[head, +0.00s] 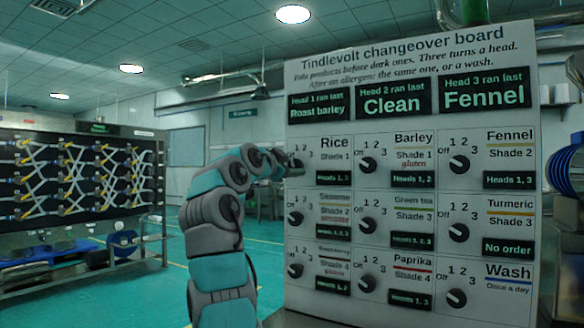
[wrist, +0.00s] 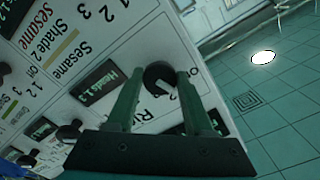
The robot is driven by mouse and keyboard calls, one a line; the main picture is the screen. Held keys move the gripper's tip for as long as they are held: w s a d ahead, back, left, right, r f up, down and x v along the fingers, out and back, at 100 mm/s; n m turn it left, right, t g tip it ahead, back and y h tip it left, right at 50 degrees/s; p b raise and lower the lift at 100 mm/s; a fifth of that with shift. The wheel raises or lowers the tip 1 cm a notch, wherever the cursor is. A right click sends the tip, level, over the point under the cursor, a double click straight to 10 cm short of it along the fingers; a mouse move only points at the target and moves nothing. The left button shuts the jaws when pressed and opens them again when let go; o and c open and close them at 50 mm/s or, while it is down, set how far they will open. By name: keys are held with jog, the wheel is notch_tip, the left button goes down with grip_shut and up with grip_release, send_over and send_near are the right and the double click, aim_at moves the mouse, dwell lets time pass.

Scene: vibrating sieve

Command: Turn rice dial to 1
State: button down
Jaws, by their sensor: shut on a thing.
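The white changeover board (head: 411,120) fills the right half of the head view. Its Rice panel (head: 335,142) is at the upper left of the dial grid. My gripper (head: 293,166) is at that panel and covers the rice dial there. In the wrist view the rice dial (wrist: 160,77) is a round black knob with a pale pointer mark. My gripper's two green fingers (wrist: 160,90) are on either side of it, shut on it. The fingers hide part of the Rice lettering and numbers, so I cannot tell which number the pointer faces.
The barley dial (head: 366,165) is right of the rice dial, and the sesame dial (head: 295,217) is below it. Several more dials fill the board. A dark rack (head: 80,170) stands at the far left. Green floor (head: 172,275) is open left of my arm.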

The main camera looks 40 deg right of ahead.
jog(key=shift+c, duration=1.5)
grip_release()
jog(key=b+v, duration=0.2)
jog(key=v, duration=0.6)
jog(key=shift+w, duration=0.15)
